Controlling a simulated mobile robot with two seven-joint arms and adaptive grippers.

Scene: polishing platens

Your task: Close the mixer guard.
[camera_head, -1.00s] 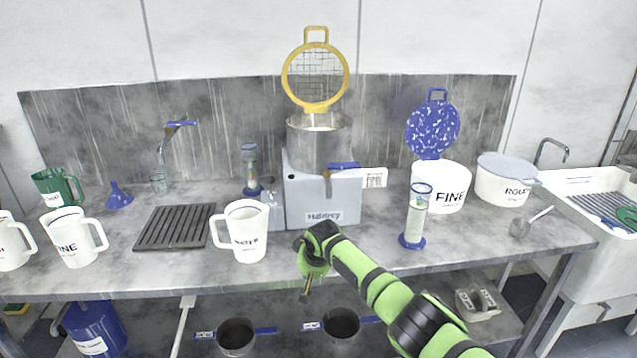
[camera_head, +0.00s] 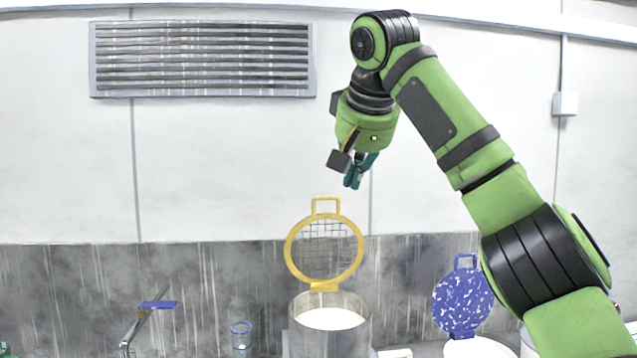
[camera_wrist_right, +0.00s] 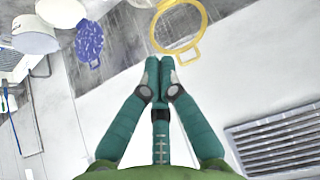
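The mixer guard (camera_head: 357,262) is a yellow ring with wire mesh and a loop handle on top. It stands upright, open, at the back rim of the steel mixer bowl (camera_head: 304,344), which holds something white. In the right wrist view the guard (camera_wrist_right: 201,40) shows beyond the fingertips. My right gripper (camera_head: 352,184) points down in the air above the guard's handle, apart from it. In the right wrist view its teal fingers (camera_wrist_right: 159,62) are together with nothing between them. My left gripper is in neither current view.
A blue speckled lid (camera_head: 462,300) stands raised to the right of the bowl. A tap with a blue lever (camera_head: 158,304) and a clear beaker (camera_head: 241,336) are at the left. A vent grille (camera_head: 200,58) is on the wall. The space around the raised gripper is clear.

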